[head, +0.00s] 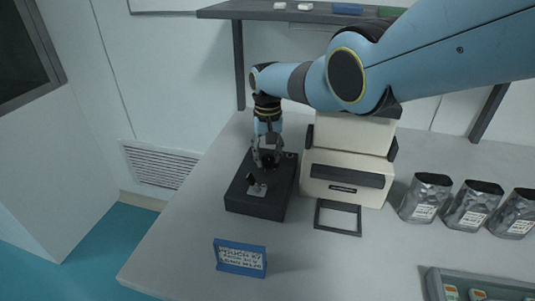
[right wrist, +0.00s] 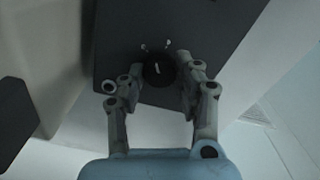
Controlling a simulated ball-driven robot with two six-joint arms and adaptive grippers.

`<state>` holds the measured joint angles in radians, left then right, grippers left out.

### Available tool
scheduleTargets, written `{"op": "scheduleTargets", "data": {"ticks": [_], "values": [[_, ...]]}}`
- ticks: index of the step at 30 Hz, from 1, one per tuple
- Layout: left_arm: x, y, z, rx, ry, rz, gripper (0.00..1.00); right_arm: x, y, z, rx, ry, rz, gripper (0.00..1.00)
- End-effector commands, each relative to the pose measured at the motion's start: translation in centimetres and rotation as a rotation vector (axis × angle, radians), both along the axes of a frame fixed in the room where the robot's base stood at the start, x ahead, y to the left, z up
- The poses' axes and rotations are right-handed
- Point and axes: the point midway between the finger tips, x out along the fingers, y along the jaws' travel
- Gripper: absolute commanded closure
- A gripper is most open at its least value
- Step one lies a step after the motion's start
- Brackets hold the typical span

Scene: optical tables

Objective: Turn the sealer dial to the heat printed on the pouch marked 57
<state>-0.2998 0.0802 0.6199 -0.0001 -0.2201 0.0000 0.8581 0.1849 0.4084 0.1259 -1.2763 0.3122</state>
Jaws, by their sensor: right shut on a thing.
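My right gripper (head: 266,160) reaches down over a black box (head: 254,204) on the table. It is shut on the round black dial (right wrist: 158,70), which has a light pointer mark and shows between the fingers in the right wrist view. Small pale marks sit on the box beside the dial; I cannot read them. The cream sealer (head: 345,168) stands right of the box. Several silver pouches with white labels, such as this pouch (head: 425,198), stand at the right; their print is too small to read. My left gripper is not in view.
A blue-framed card (head: 240,257) with handwriting stands at the front; its text is hard to read. A dark square frame (head: 338,217) lies before the sealer. A grey tray (head: 432,284) with small items is at the front right. A shelf (head: 290,13) runs above.

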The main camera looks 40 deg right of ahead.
Motion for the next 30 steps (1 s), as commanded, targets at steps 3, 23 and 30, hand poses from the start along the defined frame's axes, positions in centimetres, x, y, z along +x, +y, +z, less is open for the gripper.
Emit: {"op": "scheduleTargets", "data": {"ticks": [3,23,30], "values": [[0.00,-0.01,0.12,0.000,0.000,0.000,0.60,0.06,-0.06,0.10,-0.001,-0.002,-0.110,1.00],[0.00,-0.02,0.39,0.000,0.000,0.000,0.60,0.01,-0.09,0.06,0.000,-0.002,-0.543,1.00],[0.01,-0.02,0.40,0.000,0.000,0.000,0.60,0.01,-0.09,0.06,0.000,-0.002,-0.583,1.00]]}}
